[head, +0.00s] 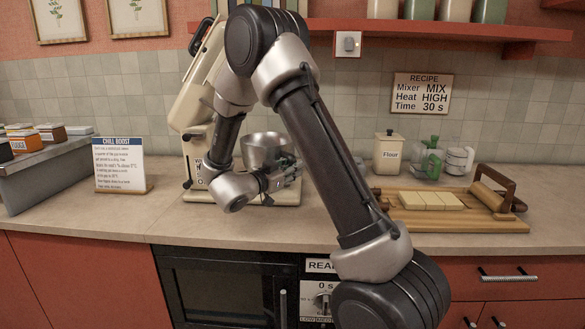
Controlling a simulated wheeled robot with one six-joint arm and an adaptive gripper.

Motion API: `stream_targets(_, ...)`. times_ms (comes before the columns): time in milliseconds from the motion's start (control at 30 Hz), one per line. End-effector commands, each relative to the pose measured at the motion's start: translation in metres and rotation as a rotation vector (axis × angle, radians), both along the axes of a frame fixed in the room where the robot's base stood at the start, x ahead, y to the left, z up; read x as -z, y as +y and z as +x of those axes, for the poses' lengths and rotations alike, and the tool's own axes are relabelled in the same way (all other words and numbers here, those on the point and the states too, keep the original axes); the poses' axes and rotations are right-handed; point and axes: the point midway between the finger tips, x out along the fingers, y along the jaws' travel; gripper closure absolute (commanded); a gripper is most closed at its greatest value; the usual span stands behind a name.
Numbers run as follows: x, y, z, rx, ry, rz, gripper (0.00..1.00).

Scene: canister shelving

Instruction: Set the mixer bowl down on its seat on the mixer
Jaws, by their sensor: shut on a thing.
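The cream mixer (190,105) stands on the counter against the tiled wall, with its head tilted up to the left. Its base (287,198) shows low, behind my arm. The metal mixer bowl (266,146) is upright over the base, in front of the mixer's column. My gripper (284,176) is at the bowl's near right side, shut on it. My arm covers part of the mixer, and the gripper hides the bowl's lower part. I cannot tell whether the bowl touches its seat.
A Chill Boost sign (122,165) and a grey rack of small boxes (45,165) stand at the left. A red shelf (450,31) hangs above.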

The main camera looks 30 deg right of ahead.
Motion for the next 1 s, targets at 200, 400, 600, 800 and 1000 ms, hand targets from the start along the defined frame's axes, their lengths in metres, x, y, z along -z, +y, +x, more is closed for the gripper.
stream_targets(200, -0.0006, 0.0, 0.0003, 0.0, -0.003, -0.001, 1.0)
stream_targets(400, 0.0026, 0.0, 0.0003, 0.0, -0.003, -0.001, 1.0)
stream_targets(600, 0.0065, 0.0, 0.0002, 0.0, -0.003, -0.001, 1.0)
stream_targets(800, 0.0081, 0.0001, 0.0002, -0.001, -0.001, 0.0, 1.0)
stream_targets(1000, 0.0086, 0.0, 0.0001, 0.0, 0.001, 0.001, 0.53)
